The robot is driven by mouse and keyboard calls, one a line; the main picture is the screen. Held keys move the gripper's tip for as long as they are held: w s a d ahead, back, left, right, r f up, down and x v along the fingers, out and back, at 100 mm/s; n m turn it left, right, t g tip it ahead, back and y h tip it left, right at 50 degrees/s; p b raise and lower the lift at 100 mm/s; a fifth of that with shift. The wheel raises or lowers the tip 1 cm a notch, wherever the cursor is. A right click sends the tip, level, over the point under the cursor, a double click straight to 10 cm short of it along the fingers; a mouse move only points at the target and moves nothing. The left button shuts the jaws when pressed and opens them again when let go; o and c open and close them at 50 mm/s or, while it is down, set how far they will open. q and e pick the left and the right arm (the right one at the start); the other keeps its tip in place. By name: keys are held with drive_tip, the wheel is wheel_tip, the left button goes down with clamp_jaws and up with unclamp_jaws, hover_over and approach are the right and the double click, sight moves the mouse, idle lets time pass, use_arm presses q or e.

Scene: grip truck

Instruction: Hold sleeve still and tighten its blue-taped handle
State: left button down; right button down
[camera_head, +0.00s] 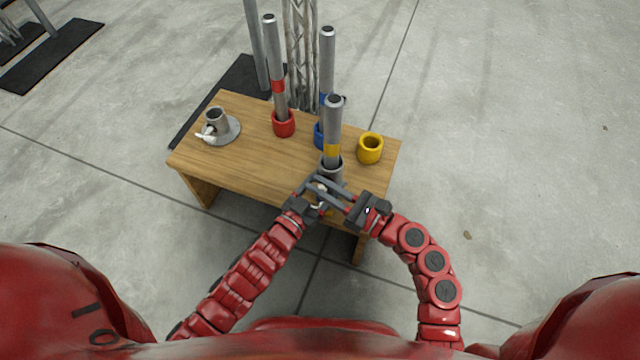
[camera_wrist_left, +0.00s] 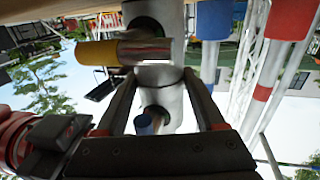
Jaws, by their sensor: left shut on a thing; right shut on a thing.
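A grey metal sleeve (camera_head: 332,166) stands near the table's front edge, around the foot of a grey pole with a yellow band (camera_head: 332,151). In the left wrist view, which is upside down, the sleeve (camera_wrist_left: 173,22) stands in the middle. My left gripper (camera_head: 316,187) has a finger on each side of it and is shut on it. A blue-ended handle (camera_wrist_left: 145,124) sticks out toward that camera. A yellow-ended cylinder (camera_wrist_left: 97,52) crosses in front of the sleeve. My right gripper (camera_head: 340,195) is shut at the sleeve from the right; its exact contact is hidden.
On the wooden table (camera_head: 240,165) stand a red cup (camera_head: 283,125) and a blue cup (camera_head: 319,137), each with a pole. An empty yellow cup (camera_head: 370,148) is close on the right. A grey flanged piece (camera_head: 217,122) is at the left. The table's left front is clear.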

drive_tip(key=shift+d+t+y, duration=0.25)
drive_tip(key=shift+t+y, duration=0.35)
drive_tip(key=shift+y, duration=0.1)
drive_tip(key=c, duration=0.8)
unclamp_jaws()
drive_tip(key=shift+c, duration=0.2)
drive_tip(key=shift+s, duration=0.1)
drive_tip(key=v, duration=1.2)
drive_tip(key=shift+r, duration=0.1)
